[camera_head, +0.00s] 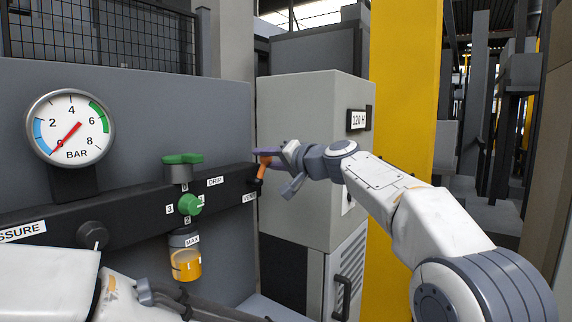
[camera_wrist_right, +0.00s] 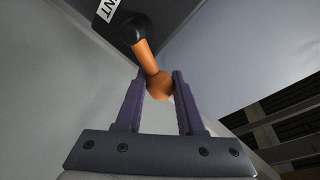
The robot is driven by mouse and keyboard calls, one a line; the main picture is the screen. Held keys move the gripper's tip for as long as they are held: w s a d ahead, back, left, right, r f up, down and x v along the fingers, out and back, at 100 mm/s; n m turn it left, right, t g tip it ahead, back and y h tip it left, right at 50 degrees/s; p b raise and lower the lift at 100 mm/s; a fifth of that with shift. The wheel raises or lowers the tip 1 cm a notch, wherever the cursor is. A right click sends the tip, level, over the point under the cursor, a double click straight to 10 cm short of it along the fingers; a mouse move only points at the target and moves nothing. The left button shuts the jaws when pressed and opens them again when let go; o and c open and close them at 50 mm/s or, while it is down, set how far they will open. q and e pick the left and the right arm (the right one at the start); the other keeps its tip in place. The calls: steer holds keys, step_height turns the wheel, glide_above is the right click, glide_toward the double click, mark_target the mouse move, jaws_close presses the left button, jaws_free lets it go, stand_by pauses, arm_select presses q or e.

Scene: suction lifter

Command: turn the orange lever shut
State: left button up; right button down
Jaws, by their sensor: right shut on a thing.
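The orange lever (camera_head: 262,171) sits at the right end of the dark pipe bar, by the label that reads VENT. In the right wrist view the lever (camera_wrist_right: 149,63) runs from a dark round hub down to a wider orange end. My right gripper (camera_head: 265,155) is at the lever. In the right wrist view its two purple-grey fingers (camera_wrist_right: 160,85) stand on either side of the orange end, shut on it. My left arm shows at the lower left, and its gripper (camera_head: 268,318) is only partly in view at the bottom edge, too cut off to read.
A green lever (camera_head: 182,159) and a green knob (camera_head: 190,204) sit on the dark bar (camera_head: 130,207), above an orange-filled bowl (camera_head: 186,264). A pressure gauge (camera_head: 70,128) reads near zero. A grey cabinet (camera_head: 310,150) stands behind my right gripper. A yellow post (camera_head: 405,90) stands to its right.

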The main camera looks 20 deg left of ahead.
steer(key=shift+s+a+f+n, duration=0.15)
steer(key=shift+s+n, duration=0.05)
steer(key=shift+n, duration=0.1)
steer(key=shift+s+n+b, duration=0.25)
steer(key=shift+n+b, duration=0.25)
steer(key=shift+b, duration=0.4)
steer(key=shift+s+a+n+y+b, duration=0.15)
steer(key=shift+s+n+y+b, duration=0.2)
steer(key=shift+n+b, duration=0.6)
steer(key=shift+s+a+r+n+b, duration=0.1)
steer(key=shift+s+r+n+b, duration=0.2)
steer(key=shift+b, duration=0.6)
steer(key=shift+f, duration=0.1)
steer(key=c, duration=0.5)
jaws_free()
steer(key=shift+t, duration=0.3)
